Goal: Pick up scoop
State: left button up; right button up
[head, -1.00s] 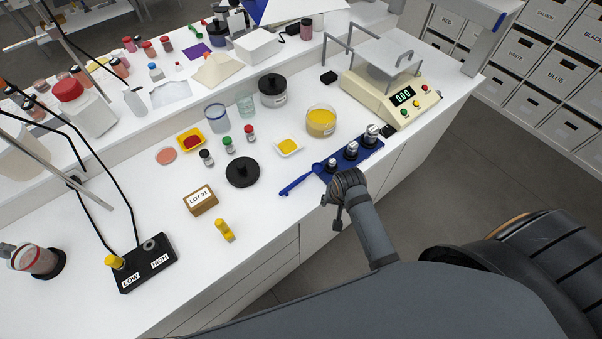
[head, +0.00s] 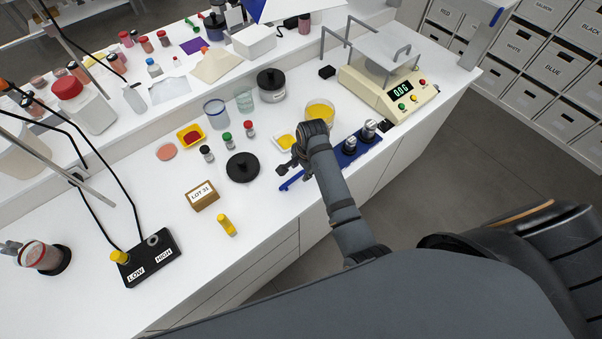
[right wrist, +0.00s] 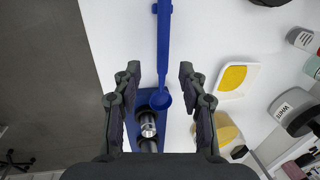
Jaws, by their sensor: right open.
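The blue scoop (head: 291,183) lies on the white bench near its front edge, partly hidden by my right gripper in the head view. In the right wrist view its long handle (right wrist: 164,45) runs toward the top and its round bowl (right wrist: 160,101) lies toward the blue weight block. My right gripper (head: 290,169) is above the scoop. In the right wrist view the two fingers (right wrist: 159,75) are wide apart, one on each side of the scoop, with nothing between them gripped. My left gripper is not in view.
The blue block (right wrist: 133,141) with silver weights (head: 350,145) stands right beside the scoop's bowl. A white dish of yellow powder (right wrist: 234,79), a yellow-filled jar (head: 323,110) and a black lid (head: 243,167) are close. A balance (head: 392,90) stands farther right.

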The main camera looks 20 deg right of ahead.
aim_at(298, 174)
jog(key=f, duration=0.3)
jog(key=shift+w+a+f+b, duration=0.2)
jog(key=shift+w+b, duration=0.2)
jog(key=shift+w+f+b, duration=0.1)
jog(key=shift+f+b, duration=0.55)
jog(key=shift+b, duration=0.3)
jog(key=shift+w+f+b, duration=0.2)
jog(key=shift+b, duration=0.15)
jog(key=shift+r, duration=0.1)
jog(key=shift+c, duration=0.6)
grip_shut()
